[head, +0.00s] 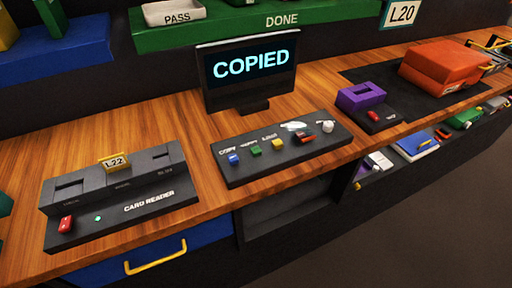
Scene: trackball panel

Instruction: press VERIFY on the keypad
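The keypad (282,160) is a dark slanted panel on the wooden counter, below the screen. It carries a row of a blue button (233,159), a green button (255,150), a yellow button (278,144), a red-orange button (305,138) and a whitish ball (327,127) at the right end. The label above blue seems to read COPY. The labels above green and yellow are too blurred to read surely, and a white glare covers the one above red-orange. The screen (249,68) reads COPIED. My gripper is not in view.
A card reader (120,205) with a yellow L22 card (115,162) stands at the left. A purple block (361,96) on a dark unit and an orange box (440,66) are at the right. A green DONE shelf (240,28) runs behind. The counter (205,165) is bare beside the keypad.

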